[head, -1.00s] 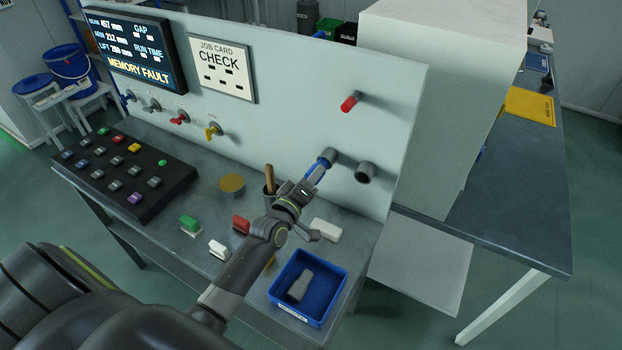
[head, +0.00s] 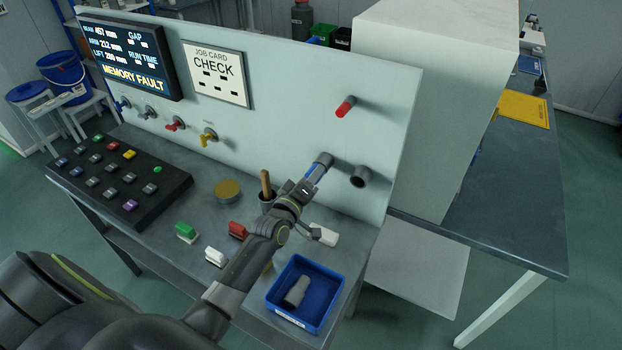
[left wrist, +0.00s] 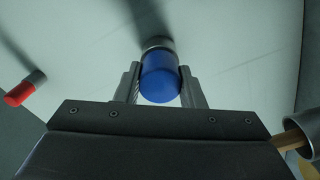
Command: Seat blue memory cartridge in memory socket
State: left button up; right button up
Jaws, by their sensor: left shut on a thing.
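The blue memory cartridge (head: 317,172) is held in my left gripper (head: 311,181) at the panel's grey round socket (head: 325,158). In the left wrist view the blue cartridge (left wrist: 160,78) sits between the two fingers, and its far end meets the grey socket rim (left wrist: 158,43). It looks in line with the socket and at least partly inside; the depth cannot be seen. The display (head: 128,55) reads MEMORY FAULT. My right gripper is not in view.
A second grey round socket (head: 359,176) is to the right, and a red peg (head: 345,106) is above. A blue tray (head: 325,315) holding a grey cylinder (head: 297,291), a tool cup (head: 267,200) and several coloured blocks stand on the bench below.

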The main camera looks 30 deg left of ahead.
pick_arm(q)
jog(key=shift+w+r, duration=0.1)
jog(key=shift+w, duration=0.2)
jog(key=o, duration=1.2)
jog(key=shift+c, duration=0.2)
jog(key=shift+s, duration=0.1)
jog(key=shift+s, duration=0.25)
jog(key=s+b, duration=0.3)
jog(key=s, duration=1.3)
jog(key=shift+s+a, duration=0.25)
jog(key=shift+s, duration=0.1)
